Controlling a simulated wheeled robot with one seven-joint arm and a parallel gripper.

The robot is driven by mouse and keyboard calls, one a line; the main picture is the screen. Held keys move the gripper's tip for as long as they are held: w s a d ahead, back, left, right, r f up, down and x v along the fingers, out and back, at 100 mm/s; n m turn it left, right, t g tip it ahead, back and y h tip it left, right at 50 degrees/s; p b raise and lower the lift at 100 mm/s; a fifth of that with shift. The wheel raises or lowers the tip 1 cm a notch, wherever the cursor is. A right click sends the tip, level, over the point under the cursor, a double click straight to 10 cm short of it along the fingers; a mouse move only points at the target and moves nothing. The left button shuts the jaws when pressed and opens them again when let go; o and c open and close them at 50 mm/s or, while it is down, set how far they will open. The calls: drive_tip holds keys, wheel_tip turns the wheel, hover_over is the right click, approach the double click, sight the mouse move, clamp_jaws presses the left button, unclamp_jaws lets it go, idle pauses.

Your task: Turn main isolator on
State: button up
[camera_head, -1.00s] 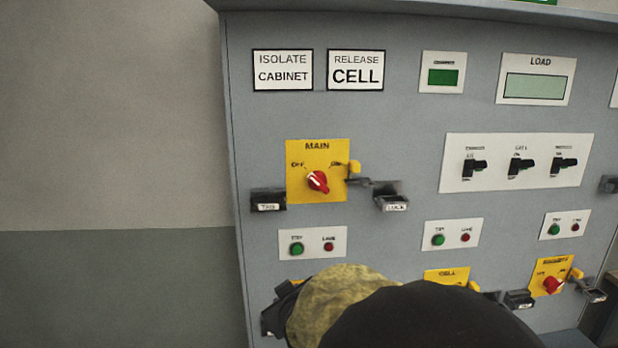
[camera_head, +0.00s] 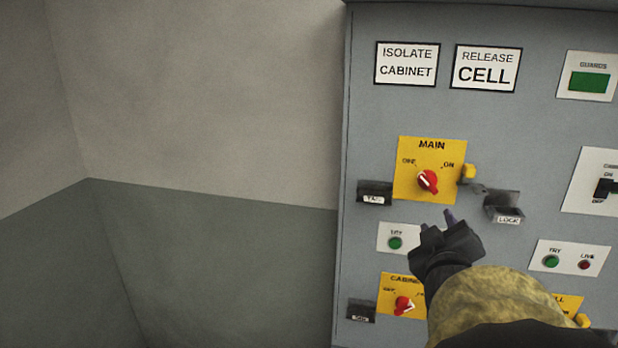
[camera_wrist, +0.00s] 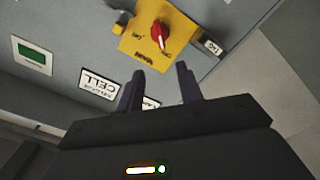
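The main isolator (camera_head: 428,181) is a red rotary knob with a white mark on a yellow plate (camera_head: 431,146) labelled MAIN, OFF at left and ON at right. Its white mark points up and left, toward OFF. It also shows upside down in the wrist view (camera_wrist: 160,34). My gripper (camera_head: 437,220) is just below the plate in the head view, its two fingers apart with nothing between them. In the wrist view the fingers (camera_wrist: 158,88) stand apart, and the knob lies beyond their tips, not touched.
A yellow tab (camera_head: 468,171) and a LOCK holder (camera_head: 503,205) are right of the plate; a TAG holder (camera_head: 375,193) is left. A lower yellow CABINET plate (camera_head: 388,283) with a red knob sits beside my arm. Open wall lies left of the cabinet.

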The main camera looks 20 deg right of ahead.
sight(428, 184)
drive_tip(key=p+x, duration=0.8)
drive_tip(key=x, duration=0.9)
drive_tip(key=shift+s+d, duration=0.1)
clamp_jaws()
